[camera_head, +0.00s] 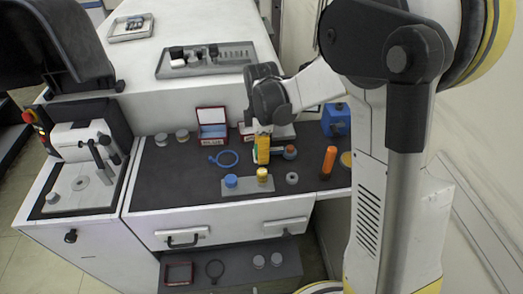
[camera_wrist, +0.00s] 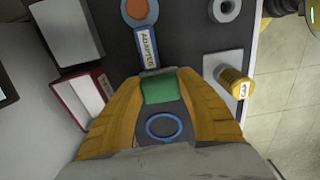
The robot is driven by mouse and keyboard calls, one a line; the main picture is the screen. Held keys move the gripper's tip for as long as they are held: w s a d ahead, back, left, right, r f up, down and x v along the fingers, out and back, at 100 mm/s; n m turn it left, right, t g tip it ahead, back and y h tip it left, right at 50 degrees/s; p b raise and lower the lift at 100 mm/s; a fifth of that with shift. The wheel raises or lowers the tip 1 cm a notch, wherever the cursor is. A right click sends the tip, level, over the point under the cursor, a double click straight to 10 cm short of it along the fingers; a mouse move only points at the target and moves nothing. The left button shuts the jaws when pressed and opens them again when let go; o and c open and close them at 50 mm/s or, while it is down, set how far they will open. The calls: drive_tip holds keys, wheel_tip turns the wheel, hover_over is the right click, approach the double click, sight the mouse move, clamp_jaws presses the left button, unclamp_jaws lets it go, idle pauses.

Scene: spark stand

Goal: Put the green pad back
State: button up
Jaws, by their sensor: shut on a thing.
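The green pad (camera_wrist: 159,88) is a small green block between the yellow fingertips in the wrist view. My gripper (camera_wrist: 160,92) is shut on it. In the head view my gripper (camera_head: 262,150) points down over the dark worktop, and a little green shows at its left side. The pad is held above the worktop; its lower side is hidden. A small open red case (camera_head: 212,130) with a raised lid and a pale label stands to the left of my gripper. A red-edged box (camera_wrist: 85,95) also shows at the left of the wrist view.
A blue ring (camera_head: 226,158) lies left of my gripper. A grey plate (camera_head: 246,190) with a blue and a yellow cylinder (camera_head: 262,175) is in front. The orange-topped adapter (camera_head: 290,152), grey ring (camera_head: 291,178) and orange cylinder (camera_head: 328,162) stand right. The worktop's left part is mostly clear.

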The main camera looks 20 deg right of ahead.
drive_tip(key=shift+f+b, duration=0.5)
drive_tip(key=shift+f, duration=0.2)
drive_tip(key=o, duration=1.3)
drive_tip(key=shift+c, duration=0.2)
wheel_tip(320, 180, up, 12)
drive_tip(key=shift+s+r, duration=0.1)
drive_tip(key=s+r+m+t, duration=0.2)
drive_tip(key=s+m+t, duration=0.5)
drive_tip(key=s+m, duration=0.8)
drive_tip(key=s, duration=0.2)
drive_tip(key=shift+s+a+m, duration=0.2)
drive_tip(key=shift+s+m, duration=0.15)
drive_tip(key=shift+m, duration=0.05)
